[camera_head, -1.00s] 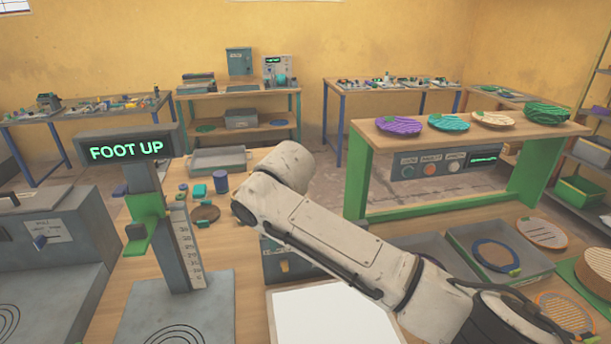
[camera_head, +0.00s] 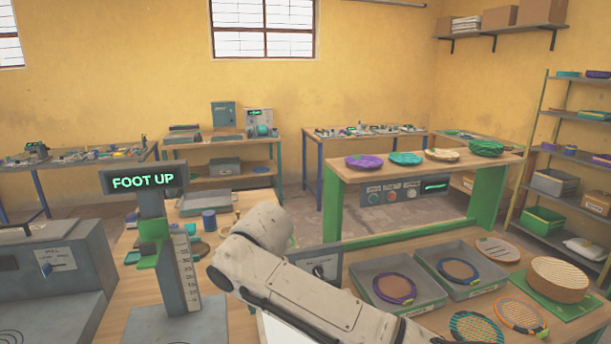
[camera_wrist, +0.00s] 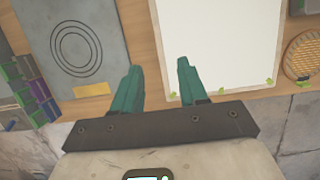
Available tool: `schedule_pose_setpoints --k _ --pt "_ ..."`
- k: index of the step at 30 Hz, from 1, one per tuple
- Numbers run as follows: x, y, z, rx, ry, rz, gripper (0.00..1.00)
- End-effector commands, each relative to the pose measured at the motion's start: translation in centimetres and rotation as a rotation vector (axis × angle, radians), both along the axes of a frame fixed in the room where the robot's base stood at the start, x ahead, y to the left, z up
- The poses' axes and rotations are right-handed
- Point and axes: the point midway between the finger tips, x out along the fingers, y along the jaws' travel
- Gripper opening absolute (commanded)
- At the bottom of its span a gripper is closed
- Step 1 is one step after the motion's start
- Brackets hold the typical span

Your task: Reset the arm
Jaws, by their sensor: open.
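My gripper (camera_wrist: 157,78) shows in the wrist view with its two teal fingers apart and nothing between them. It hangs above the wooden table, between a grey plate with ring markings (camera_wrist: 75,48) on the left and a white sheet (camera_wrist: 215,45) on the right. In the head view my pale arm crosses the lower middle, and the gripper itself is not visible there. The press (camera_head: 165,245) stands left of the arm, with a display reading FOOT UP (camera_head: 143,181).
A green-legged shelf (camera_head: 400,172) behind holds several coloured plates. A grey machine (camera_head: 50,265) stands at the left.

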Motion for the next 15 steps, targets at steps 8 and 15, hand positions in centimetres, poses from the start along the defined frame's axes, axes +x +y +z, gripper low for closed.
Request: schedule_pose_setpoints --k 8,15 --pt "-1.6 0.8 -1.6 0.071 0.033 -0.087 0.43" --pt "-3.6 1.6 -3.5 0.168 0.083 -0.221 0.43"
